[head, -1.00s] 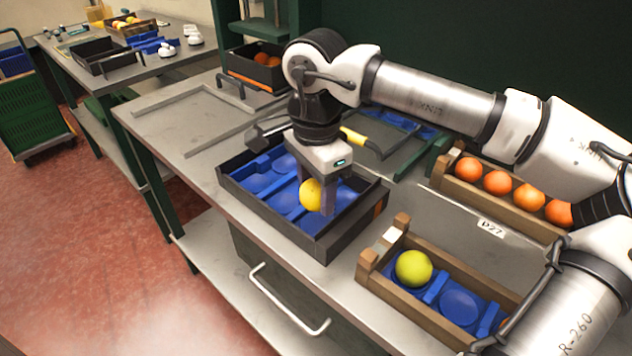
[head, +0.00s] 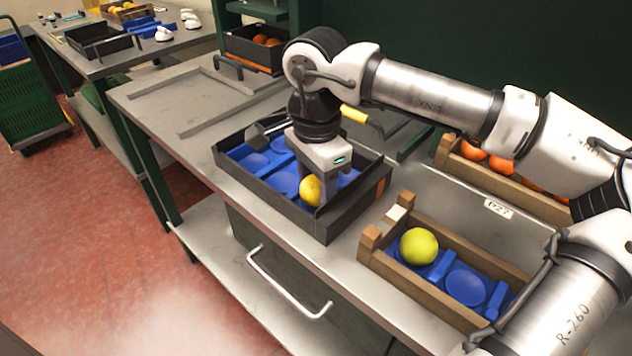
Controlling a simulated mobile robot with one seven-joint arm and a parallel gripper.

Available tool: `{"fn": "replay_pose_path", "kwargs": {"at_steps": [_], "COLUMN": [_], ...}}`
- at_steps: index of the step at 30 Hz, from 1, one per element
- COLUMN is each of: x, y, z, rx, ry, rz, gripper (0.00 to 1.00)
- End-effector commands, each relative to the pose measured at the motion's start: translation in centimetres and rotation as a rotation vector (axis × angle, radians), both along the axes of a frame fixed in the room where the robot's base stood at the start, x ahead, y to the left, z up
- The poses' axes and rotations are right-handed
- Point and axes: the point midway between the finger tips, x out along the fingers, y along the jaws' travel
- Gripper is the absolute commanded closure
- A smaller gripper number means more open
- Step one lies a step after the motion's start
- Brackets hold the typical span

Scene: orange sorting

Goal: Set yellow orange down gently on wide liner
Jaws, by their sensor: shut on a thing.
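The yellow orange (head: 311,190) is between the fingers of my gripper (head: 318,188), which is shut on it. My gripper points down inside the black tray (head: 328,228), near its front right part. The tray holds a blue liner (head: 285,180) with wide round hollows. The orange is low, at about the height of the liner. I cannot tell whether it touches the liner. My fingers and wrist hide part of the orange and the liner behind it.
A wooden crate (head: 443,296) at the right holds a yellow-green fruit (head: 419,246) on another blue liner. A second crate with oranges (head: 498,166) stands behind, partly covered by my arm. A black box (head: 250,62) with oranges is at the back. Bare bench (head: 165,105) lies left.

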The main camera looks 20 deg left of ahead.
Motion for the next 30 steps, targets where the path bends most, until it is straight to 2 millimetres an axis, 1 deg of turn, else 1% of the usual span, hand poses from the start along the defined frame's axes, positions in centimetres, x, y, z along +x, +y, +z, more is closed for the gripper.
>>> {"fn": "replay_pose_path", "kwargs": {"at_steps": [26, 27, 30], "x": [0.0, 0.0, 0.0], "y": [0.0, 0.0, 0.0], "z": [-0.59, -0.6, -0.59], "rx": [0.0, 0.0, 0.0], "ry": [0.0, 0.0, 0.0], "rz": [0.0, 0.0, 0.0], "gripper": [0.74, 0.47, 0.34]}}
